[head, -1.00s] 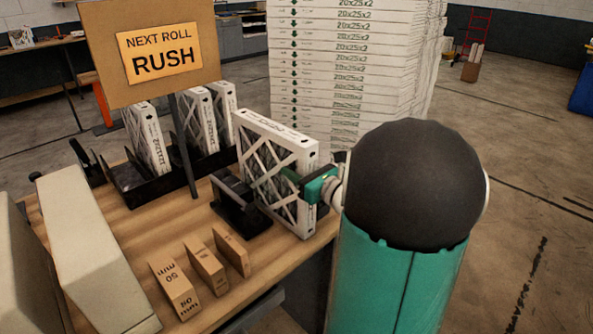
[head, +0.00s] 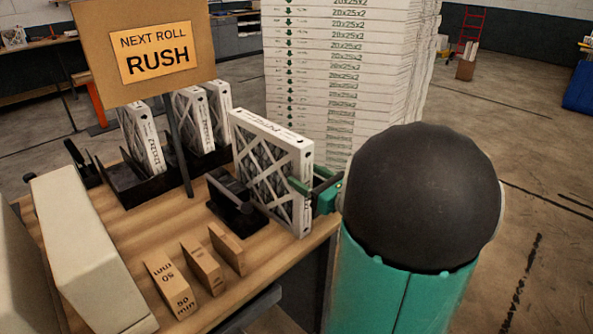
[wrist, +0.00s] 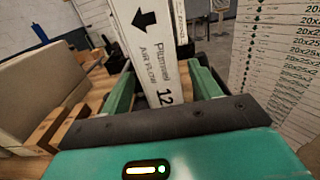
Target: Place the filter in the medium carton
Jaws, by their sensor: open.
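A white-framed pleated filter (head: 270,165) stands upright near the table's right edge. My gripper (head: 309,183) is open at the filter's right end. One green finger shows in front of the filter's face, the other just behind its edge. In the wrist view my gripper's fingers (wrist: 160,92) lie on either side of the filter's end (wrist: 150,55), which is printed with an arrow and "AIR FLOW". Contact with the fingers cannot be told. No carton clearly reads as the medium one. Three small brown blocks (head: 203,266) of differing thickness stand at the front, one marked "50 mm".
A black holder (head: 236,208) stands beside the filter. More filters (head: 193,120) stand in black racks behind the sign (head: 155,53) reading "NEXT ROLL RUSH". Long beige boxes (head: 85,250) fill the left side. A tall stack of white cartons (head: 330,80) rises behind the table.

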